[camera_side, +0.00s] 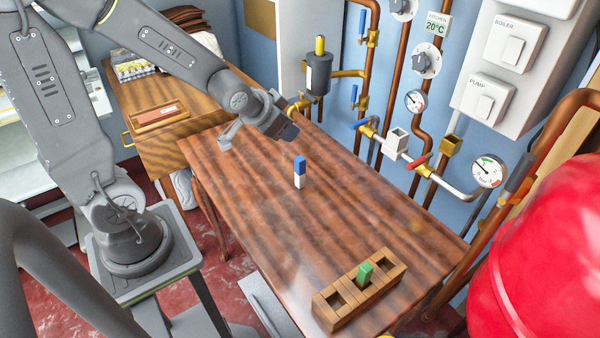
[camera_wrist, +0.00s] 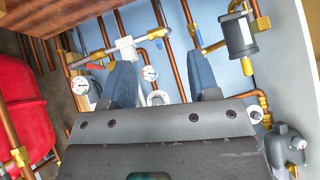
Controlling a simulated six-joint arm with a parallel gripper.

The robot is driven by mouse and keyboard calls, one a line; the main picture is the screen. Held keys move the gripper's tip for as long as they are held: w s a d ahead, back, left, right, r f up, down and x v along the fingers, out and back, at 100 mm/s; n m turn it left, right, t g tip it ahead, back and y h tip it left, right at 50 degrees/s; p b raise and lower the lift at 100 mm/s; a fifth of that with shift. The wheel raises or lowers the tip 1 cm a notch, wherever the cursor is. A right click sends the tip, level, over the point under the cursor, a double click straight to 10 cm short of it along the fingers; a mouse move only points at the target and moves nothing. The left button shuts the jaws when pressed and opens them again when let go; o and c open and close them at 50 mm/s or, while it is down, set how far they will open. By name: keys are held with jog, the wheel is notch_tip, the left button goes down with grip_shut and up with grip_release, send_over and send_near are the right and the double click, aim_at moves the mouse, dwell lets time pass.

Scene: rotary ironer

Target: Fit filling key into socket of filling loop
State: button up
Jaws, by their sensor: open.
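A small upright block, blue above and white below (camera_side: 300,172), stands on the wooden table (camera_side: 330,215). A green block (camera_side: 365,272) sits in the middle compartment of a wooden rack (camera_side: 336,320) at the table's near right end. I cannot tell which is the filling key. A pale square socket (camera_side: 397,140) is on the pipe with blue and red handles; it appears also in the wrist view (camera_wrist: 125,43). A brass square socket (camera_side: 450,146) is to its right.
Copper pipes, a dark cylinder (camera_side: 318,72), gauges (camera_side: 488,171) and switch boxes (camera_side: 497,75) line the wall behind the table. A large red vessel (camera_side: 545,260) stands at the right. A grey piece (camera_side: 228,135) is at the table's far left. The table's middle is mostly clear.

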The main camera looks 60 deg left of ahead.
jog(key=t, duration=0.1)
send_near(297, 165)
jog(key=w+r, duration=0.3)
jog(key=f+t, duration=0.1)
jog(key=f, duration=0.1)
jog(key=a+f+t+h, duration=0.1)
jog(key=f, duration=0.1)
jog(key=a+f+h, duration=0.1)
jog(key=f, duration=0.1)
jog(key=shift+s+f+t, duration=0.25)
jog(key=shift+s+t, duration=0.1)
jog(key=shift+t, duration=0.05)
jog(key=shift+s+f, duration=0.1)
jog(key=shift+f, duration=0.3)
jog(key=x, duration=0.7)
jog(key=shift+d, duration=0.1)
jog(key=shift+r, duration=0.1)
jog(key=shift+c, duration=0.4)
grip_shut()
jog(key=shift+r, duration=0.15)
